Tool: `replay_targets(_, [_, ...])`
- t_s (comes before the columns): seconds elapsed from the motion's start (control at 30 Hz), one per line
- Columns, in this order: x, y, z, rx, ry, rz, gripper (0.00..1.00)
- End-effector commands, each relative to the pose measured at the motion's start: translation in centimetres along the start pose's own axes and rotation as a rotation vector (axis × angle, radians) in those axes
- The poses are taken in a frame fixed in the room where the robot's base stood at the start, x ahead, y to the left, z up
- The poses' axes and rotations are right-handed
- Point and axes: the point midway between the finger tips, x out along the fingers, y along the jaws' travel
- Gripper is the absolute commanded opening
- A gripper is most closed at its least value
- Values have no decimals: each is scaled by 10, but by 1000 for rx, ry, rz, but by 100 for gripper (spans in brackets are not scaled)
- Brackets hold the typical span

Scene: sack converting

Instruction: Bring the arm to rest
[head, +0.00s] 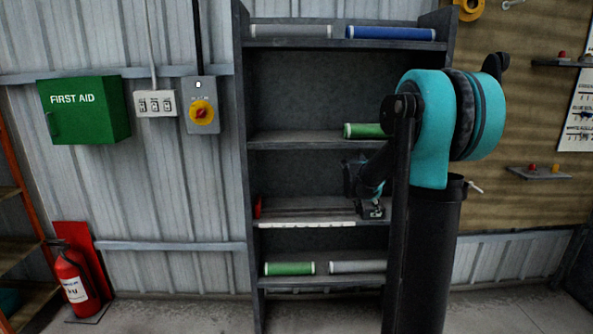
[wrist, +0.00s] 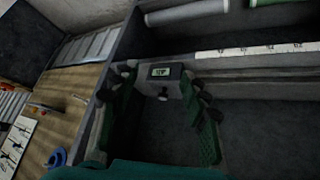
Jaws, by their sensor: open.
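My arm, black with teal joints, stands upright in front of the right side of the shelf unit in the head view. My gripper (head: 370,188) hangs folded down at the shelf with the red-ended bar and is partly hidden by my arm. In the wrist view my gripper (wrist: 160,98) is open, its two green-padded fingers apart with nothing held between them. A small grey device (wrist: 167,78) with a lit display shows beyond and between the fingers. In the head view the device (head: 373,209) sits at the shelf's front edge, just below my gripper.
The shelf unit (head: 241,150) holds a blue roll (head: 390,33), a grey roll (head: 290,31), green rolls (head: 290,268) and a red-ended bar (head: 257,207). A white marked strip (head: 305,225) runs along one shelf edge. A fire extinguisher (head: 75,280) stands at the left.

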Motion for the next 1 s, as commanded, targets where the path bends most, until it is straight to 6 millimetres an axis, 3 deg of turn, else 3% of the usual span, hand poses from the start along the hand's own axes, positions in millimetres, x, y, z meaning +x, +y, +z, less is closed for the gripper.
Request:
replay_targets(0.03, [-10, 9, 25, -31, -21, -17, 46])
replay_targets(0.3, [-53, 49, 159, -219, -132, -134, 46])
replay_targets(0.5, [-76, 76, 261, -356, -192, -237, 46])
replay_targets(0.6, [-84, 85, 301, -410, -210, -282, 46])
replay_targets(0.7, [-88, 92, 329, -449, -222, -315, 46])
replay_targets(0.8, [-90, 95, 345, -471, -228, -333, 46])
replay_targets(1.0, [-91, 96, 350, -480, -230, -341, 46])
